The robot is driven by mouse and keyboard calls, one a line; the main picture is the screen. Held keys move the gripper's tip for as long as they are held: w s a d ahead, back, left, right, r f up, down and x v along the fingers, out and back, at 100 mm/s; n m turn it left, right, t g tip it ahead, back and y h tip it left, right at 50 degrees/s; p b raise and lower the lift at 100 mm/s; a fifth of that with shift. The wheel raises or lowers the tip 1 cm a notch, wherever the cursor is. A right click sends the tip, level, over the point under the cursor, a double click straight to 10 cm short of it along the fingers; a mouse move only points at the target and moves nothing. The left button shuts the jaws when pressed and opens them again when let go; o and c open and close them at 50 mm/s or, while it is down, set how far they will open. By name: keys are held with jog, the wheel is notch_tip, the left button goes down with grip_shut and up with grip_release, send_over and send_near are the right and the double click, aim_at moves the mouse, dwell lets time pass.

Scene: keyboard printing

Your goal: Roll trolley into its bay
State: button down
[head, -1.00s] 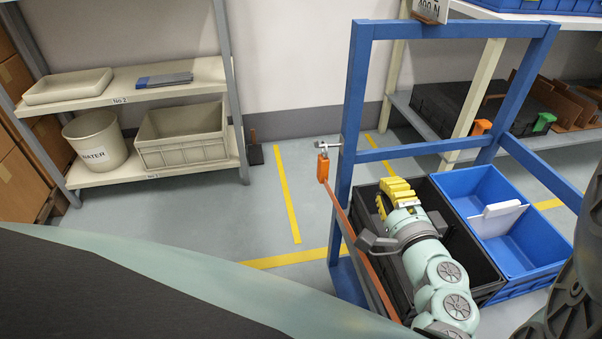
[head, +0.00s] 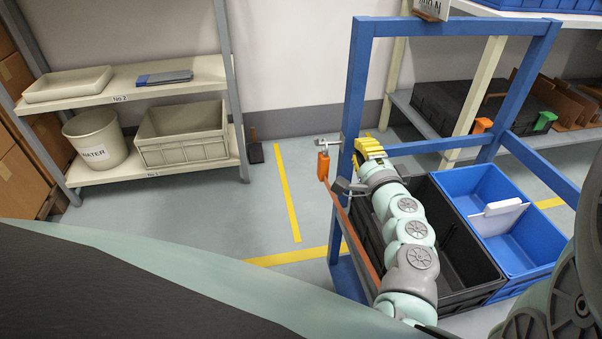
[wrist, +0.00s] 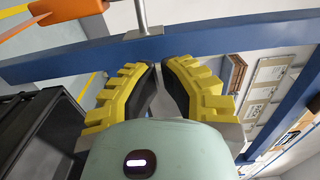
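A blue upright frame (head: 352,100), which seems to be the trolley, stands right of centre in the head view. Its wheels are not visible. A metal bracket (head: 327,142) with an orange piece (head: 322,165) sits on its left post. My gripper (head: 369,146) is at the frame's left post, close to the bracket. In the wrist view the yellow fingers (wrist: 160,72) are open with a narrow empty gap. A blue beam (wrist: 205,42) and a metal bracket stem (wrist: 143,18) lie just beyond the fingertips. I cannot tell whether they touch.
A black bin (head: 470,262) and a blue bin (head: 530,255) stand at the frame. Shelves (head: 215,72) stand at the back left.

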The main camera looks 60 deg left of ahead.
jog(key=shift+x, duration=1.2)
jog(key=shift+a+f, duration=0.1)
